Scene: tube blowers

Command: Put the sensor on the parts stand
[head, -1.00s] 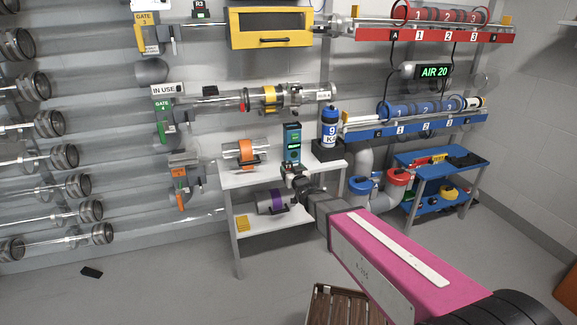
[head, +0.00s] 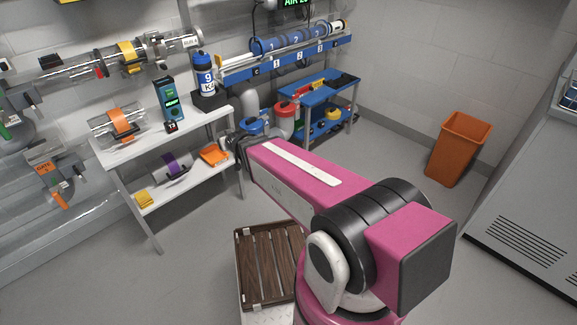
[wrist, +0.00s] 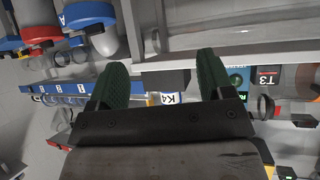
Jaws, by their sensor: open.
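A white two-level stand (head: 215,120) stands against the wall at left in the head view; I take it as the parts stand. On its top are a teal upright device (head: 168,100) with a lit green display and a small dark box (head: 171,127) with a red mark in front of it. I cannot tell which of these is the sensor. My gripper (head: 229,144) is at the stand's right end in the head view, its fingers hard to make out there. In the wrist view its green fingers (wrist: 164,80) are apart with nothing held; the teal device (wrist: 238,80) shows beyond them.
The stand's top also bears an orange-banded tube (head: 122,120) and a blue bottle (head: 204,75) on a black block. An orange tray (head: 213,155) is on the lower shelf. Right are a blue cart (head: 320,90) and orange bin (head: 458,150).

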